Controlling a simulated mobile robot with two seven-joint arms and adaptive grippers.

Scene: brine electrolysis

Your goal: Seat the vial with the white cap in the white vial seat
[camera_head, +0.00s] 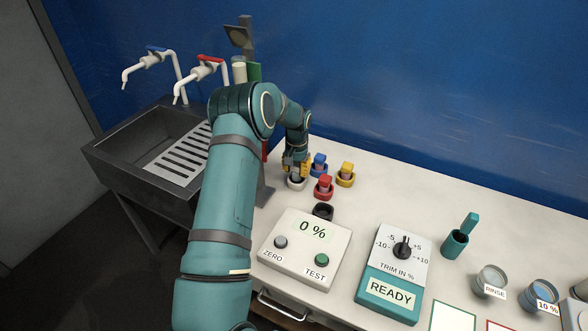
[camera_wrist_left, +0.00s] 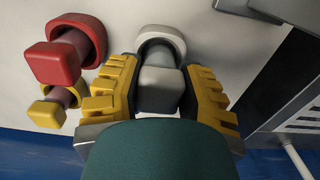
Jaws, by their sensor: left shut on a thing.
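My left gripper (camera_head: 296,166) points down over the white vial seat (camera_head: 297,184) at the back left of the bench. In the left wrist view its yellow fingers (camera_wrist_left: 160,88) stand on both sides of the vial with the white cap (camera_wrist_left: 162,90), shut on it. The vial's clear body runs into the ring of the white seat (camera_wrist_left: 163,38). It looks in line with the ring; I cannot tell whether it rests on the bottom. My right gripper is not in view.
Red (camera_head: 324,186), yellow (camera_head: 346,172) and blue (camera_head: 319,163) capped vials stand in matching seats close by. A black ring (camera_head: 323,211) sits behind the 0 % meter (camera_head: 306,245). A sink (camera_head: 160,150) lies left; the trim box (camera_head: 395,270) is right.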

